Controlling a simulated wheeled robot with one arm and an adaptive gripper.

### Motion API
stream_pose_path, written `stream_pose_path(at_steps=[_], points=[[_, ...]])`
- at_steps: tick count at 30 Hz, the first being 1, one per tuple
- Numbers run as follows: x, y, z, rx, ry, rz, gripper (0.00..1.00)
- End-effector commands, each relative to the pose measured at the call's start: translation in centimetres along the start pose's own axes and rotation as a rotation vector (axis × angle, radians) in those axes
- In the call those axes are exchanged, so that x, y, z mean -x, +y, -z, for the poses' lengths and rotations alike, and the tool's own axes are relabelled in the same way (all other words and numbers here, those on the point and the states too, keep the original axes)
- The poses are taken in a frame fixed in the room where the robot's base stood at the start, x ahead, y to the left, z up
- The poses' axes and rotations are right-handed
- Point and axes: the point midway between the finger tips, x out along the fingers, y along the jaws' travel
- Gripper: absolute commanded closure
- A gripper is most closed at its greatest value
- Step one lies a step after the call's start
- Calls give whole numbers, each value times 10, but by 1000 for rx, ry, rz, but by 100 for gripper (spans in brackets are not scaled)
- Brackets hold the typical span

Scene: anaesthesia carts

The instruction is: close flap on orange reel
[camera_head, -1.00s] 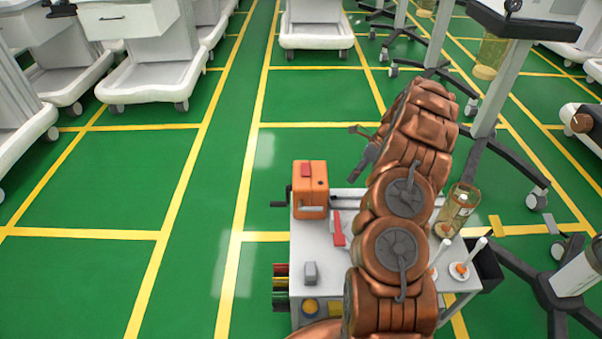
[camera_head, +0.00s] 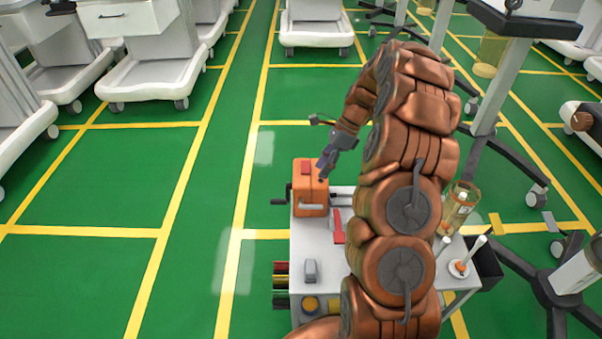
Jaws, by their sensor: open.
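The orange reel (camera_head: 309,198) is a box-shaped orange housing with a dark crank on its left side. It stands upright at the far left corner of the white cart top. A red piece (camera_head: 306,167) shows on its top; I cannot tell how the flap sits. A pale strip shows low on its front face. My gripper (camera_head: 322,172) is at the reel's upper right, close to it, pointing down and left. Its jaws are open and small in view; I cannot tell whether they touch the reel. My copper arm hides much of the cart's right half.
The white cart top (camera_head: 325,262) also holds a red-handled item (camera_head: 337,228), a grey block (camera_head: 310,271), a clear amber jar (camera_head: 459,207) and a white stick on an orange base (camera_head: 460,267). Wheeled stands are at right. Green floor left of the cart is clear.

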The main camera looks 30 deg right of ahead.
Motion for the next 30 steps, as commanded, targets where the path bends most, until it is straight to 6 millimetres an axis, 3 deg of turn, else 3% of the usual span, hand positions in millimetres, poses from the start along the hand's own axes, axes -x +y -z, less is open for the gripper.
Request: stream_pose_path(at_steps=[18, 30], points=[[2, 70, -69, 377, 64, -75, 57], [2, 102, -89, 534, 95, -111, 57]])
